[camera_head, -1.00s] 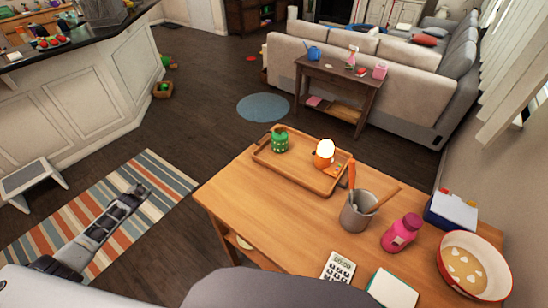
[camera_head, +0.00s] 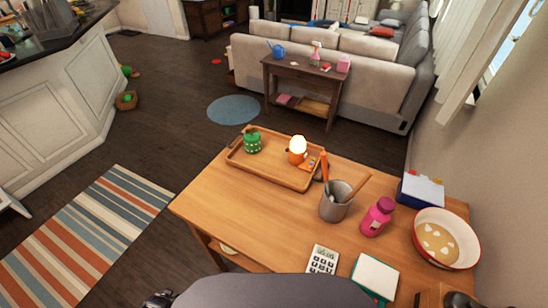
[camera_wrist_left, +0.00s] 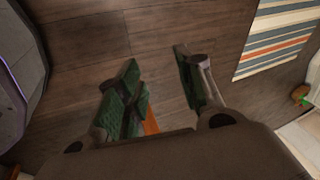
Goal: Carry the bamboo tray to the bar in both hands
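The bamboo tray (camera_head: 268,177) lies flat on the wooden table, near its far edge. A green jar-like item (camera_head: 252,142) stands at its left and an orange item with a glowing white top (camera_head: 298,150) at its right. The bar (camera_head: 50,90), with white panels and a dark top, is at the upper left, across the floor from the table. My left gripper (camera_wrist_left: 157,72) is open and empty over the dark floor in the left wrist view. Only a bit of it shows at the head view's bottom edge. A dark part at the bottom right (camera_head: 458,300) seems to be my right gripper, mostly cut off.
On the table (camera_head: 215,205) stand a utensil cup (camera_head: 334,206), a pink bottle (camera_head: 377,217), a calculator (camera_head: 322,260) and a red-rimmed bowl (camera_head: 446,238). A side table (camera_head: 300,75) and sofa are beyond. A striped rug (camera_head: 85,240) and open floor lie left.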

